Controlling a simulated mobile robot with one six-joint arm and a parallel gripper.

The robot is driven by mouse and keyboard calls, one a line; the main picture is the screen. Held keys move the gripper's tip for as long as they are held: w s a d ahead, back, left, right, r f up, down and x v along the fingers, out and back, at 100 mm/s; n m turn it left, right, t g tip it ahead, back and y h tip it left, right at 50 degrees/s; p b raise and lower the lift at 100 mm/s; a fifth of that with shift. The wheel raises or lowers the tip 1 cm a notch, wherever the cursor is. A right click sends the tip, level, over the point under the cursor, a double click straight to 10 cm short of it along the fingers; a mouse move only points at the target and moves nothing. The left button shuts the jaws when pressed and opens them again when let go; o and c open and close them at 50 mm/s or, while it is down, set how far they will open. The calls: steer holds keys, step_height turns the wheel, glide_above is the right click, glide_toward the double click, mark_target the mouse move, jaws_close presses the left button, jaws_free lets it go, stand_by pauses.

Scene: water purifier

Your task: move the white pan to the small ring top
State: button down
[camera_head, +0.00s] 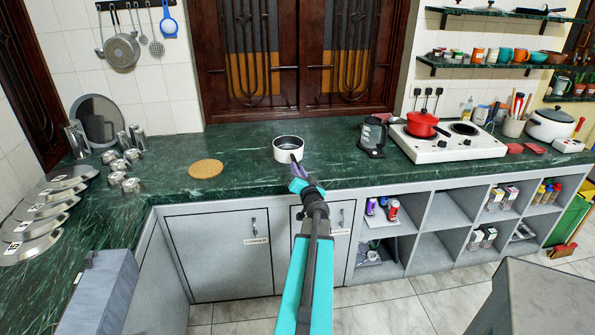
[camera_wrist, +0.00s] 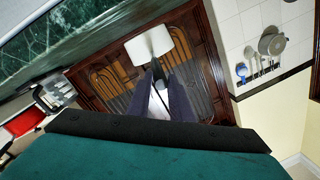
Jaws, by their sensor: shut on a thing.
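The white pan (camera_head: 288,149) is over the green counter, left of the stove, and looks upright. My gripper (camera_head: 297,176) is shut on its handle at the pan's near side. In the wrist view, the white pan (camera_wrist: 149,47) shows just beyond the fingers of my gripper (camera_wrist: 163,88). I cannot tell whether the pan touches the counter or hangs just above it. The small ring (camera_head: 465,129) is the bare dark plate on the right of the white two-ring stove (camera_head: 450,148). A red pot (camera_head: 421,125) stands on the stove's left ring.
A dark kettle (camera_head: 373,137) stands between the white pan and the stove. A round cork mat (camera_head: 206,169) lies to the pan's left. A white pot (camera_head: 548,125) stands right of the stove. Shelves with cups (camera_head: 498,56) hang above.

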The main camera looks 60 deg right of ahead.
steer(key=shift+w, duration=0.1)
steer(key=w+a+r+n+t+y, duration=0.1)
steer(key=w+a+n+t+y, duration=0.35)
steer(key=w+a, duration=1)
steer(key=w+a+r+n+t+y, duration=0.15)
steer(key=w+a+n+y, duration=0.35)
steer(key=w+a+y, duration=0.9)
steer(key=s+a+n+g+y, duration=0.1)
steer(key=a+n+g+y, duration=0.2)
steer(key=a, duration=1.9)
steer(key=s+a+f+n+g+y, duration=0.1)
steer(key=a+n+g+y, duration=0.3)
steer(key=a, duration=1.9)
steer(key=n+y, duration=0.2)
steer(key=n, duration=0.2)
steer(key=shift+s+f+g+y, duration=0.3)
steer(key=shift+y, duration=0.05)
steer(key=shift+s+d, duration=0.1)
